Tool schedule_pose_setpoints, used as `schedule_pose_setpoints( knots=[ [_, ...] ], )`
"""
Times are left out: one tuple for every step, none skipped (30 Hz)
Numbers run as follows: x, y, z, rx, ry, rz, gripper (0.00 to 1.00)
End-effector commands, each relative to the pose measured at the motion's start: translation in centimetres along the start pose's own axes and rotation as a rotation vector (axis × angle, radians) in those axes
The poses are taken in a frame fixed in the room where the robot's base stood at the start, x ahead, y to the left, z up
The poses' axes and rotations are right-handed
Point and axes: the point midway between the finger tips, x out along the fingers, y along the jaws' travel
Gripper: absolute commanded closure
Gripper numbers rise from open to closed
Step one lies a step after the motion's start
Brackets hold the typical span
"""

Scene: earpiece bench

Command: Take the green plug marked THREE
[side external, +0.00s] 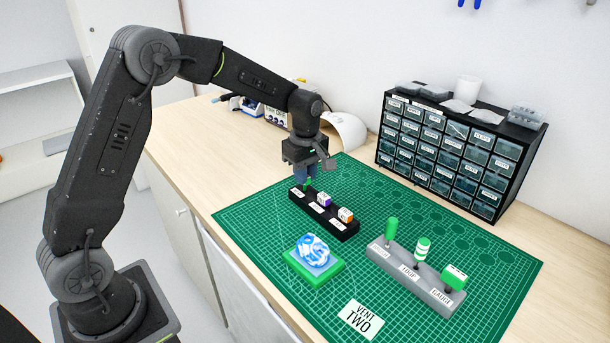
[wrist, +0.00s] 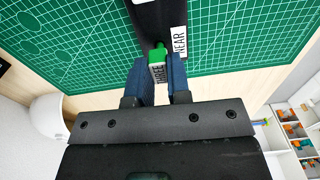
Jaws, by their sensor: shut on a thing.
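The green plug (wrist: 159,53) with a white side reading THREE is between the two blue fingers of my gripper (wrist: 160,78) in the wrist view. The fingers are shut on it. In the side view my gripper (side external: 305,172) points down at the far left end of the black rack (side external: 322,222), and a little of the green plug (side external: 308,183) shows beside the fingers. The plug is at the rack's end labelled NEAR. I cannot tell whether it is seated or lifted. A purple-and-white plug (side external: 324,200) and an orange-and-white plug (side external: 346,215) stand in the rack.
A blue-and-white earpiece (side external: 313,249) sits on a green block (side external: 329,273). A grey stand (side external: 405,272) holds three green-topped pieces at the right. A VENT TWO card (side external: 362,319) lies in front. A drawer cabinet (side external: 455,150) stands behind the green mat (side external: 250,233).

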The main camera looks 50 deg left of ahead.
Motion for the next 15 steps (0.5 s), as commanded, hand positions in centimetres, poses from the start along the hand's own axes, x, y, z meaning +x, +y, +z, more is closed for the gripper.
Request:
schedule_pose_setpoints(
  knots=[
    [-0.2, 0.0, 0.0, 0.000, 0.000, 0.001, 1.00],
    [-0.2, 0.0, 0.0, 0.000, 0.000, 0.002, 1.00],
    [-0.3, 0.0, 0.0, 0.000, 0.000, 0.002, 1.00],
    [-0.4, 0.0, 0.0, 0.000, 0.000, 0.002, 1.00],
    [-0.5, 0.0, 0.0, 0.000, 0.000, 0.002, 1.00],
    [-0.6, 0.0, 0.0, 0.000, 0.000, 0.002, 1.00],
    [-0.7, 0.0, 0.0, 0.000, 0.000, 0.002, 1.00],
    [-0.7, 0.0, 0.0, 0.000, 0.000, 0.002, 1.00],
    [-0.8, 0.0, 0.0, 0.000, 0.000, 0.001, 1.00],
    [-0.9, 0.0, 0.0, 0.000, 0.000, 0.001, 1.00],
    [-0.9, 0.0, 0.0, 0.000, 0.000, 0.001, 1.00],
    [-1.0, 0.0, 0.0, 0.000, 0.000, 0.001, 1.00],
    [-1.1, 0.0, 0.0, 0.000, 0.000, 0.001, 1.00],
    [-1.1, 0.0, 0.0, 0.000, 0.000, 0.001, 1.00],
    [-1.2, 0.0, 0.0, 0.000, 0.000, 0.001, 1.00]
  ],
)
